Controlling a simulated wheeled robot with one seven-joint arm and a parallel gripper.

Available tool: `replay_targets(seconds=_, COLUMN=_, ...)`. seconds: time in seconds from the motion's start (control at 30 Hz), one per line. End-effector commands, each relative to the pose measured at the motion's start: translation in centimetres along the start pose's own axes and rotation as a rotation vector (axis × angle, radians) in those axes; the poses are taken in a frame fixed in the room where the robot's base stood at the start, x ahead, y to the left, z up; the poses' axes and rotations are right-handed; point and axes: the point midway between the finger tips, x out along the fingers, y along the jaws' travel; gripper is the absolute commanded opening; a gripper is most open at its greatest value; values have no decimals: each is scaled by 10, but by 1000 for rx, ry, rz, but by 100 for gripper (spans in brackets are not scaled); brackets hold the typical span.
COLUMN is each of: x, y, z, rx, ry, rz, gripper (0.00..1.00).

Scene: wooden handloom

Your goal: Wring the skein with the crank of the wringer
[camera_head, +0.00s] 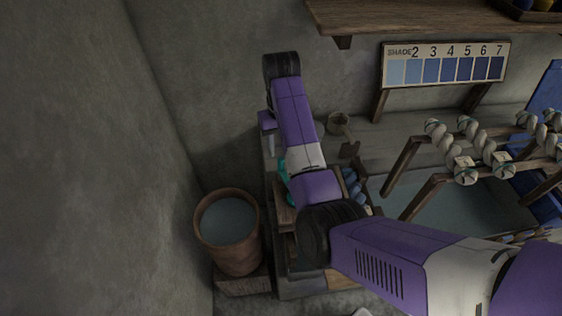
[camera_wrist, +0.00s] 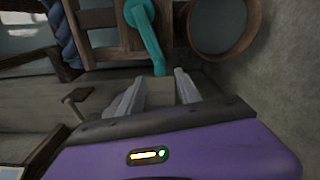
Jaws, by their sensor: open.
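The teal crank (camera_wrist: 147,32) of the wringer shows at the top of the wrist view, its arm reaching down to a lower end just beyond my fingertips. It shows partly in the head view (camera_head: 284,171), mostly hidden behind my arm. The wringer's wooden frame (camera_wrist: 98,18) stands behind the crank. The twisted blue skein (camera_wrist: 63,34) is at its left; in the head view blue strands (camera_head: 351,186) show beside my arm. My gripper (camera_wrist: 160,86) is open and empty, its two grey fingers apart and pointing toward the crank. I cannot tell the exact gap to it.
A clay bucket of water (camera_head: 256,240) stands on a block left of the wringer; its rim shows at upper right in the wrist view (camera_wrist: 191,28). White skeins (camera_head: 447,146) hang on a rack at right. A shade chart (camera_head: 446,48) and shelf (camera_head: 440,12) are behind.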

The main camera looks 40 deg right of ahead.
Motion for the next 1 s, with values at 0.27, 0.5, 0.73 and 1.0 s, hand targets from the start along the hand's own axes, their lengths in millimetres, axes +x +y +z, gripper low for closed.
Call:
replay_targets(seconds=0.27, x=38, y=0, z=2, rx=0, ry=-6, rz=1, gripper=41)
replay_targets(seconds=0.5, x=67, y=0, z=1, rx=1, ry=-4, rz=1, gripper=41)
replay_targets(seconds=0.73, x=75, y=0, z=1, rx=2, ry=-1, rz=1, gripper=41)
replay_targets(seconds=1.0, x=75, y=0, z=1, rx=2, ry=-1, rz=1, gripper=20)
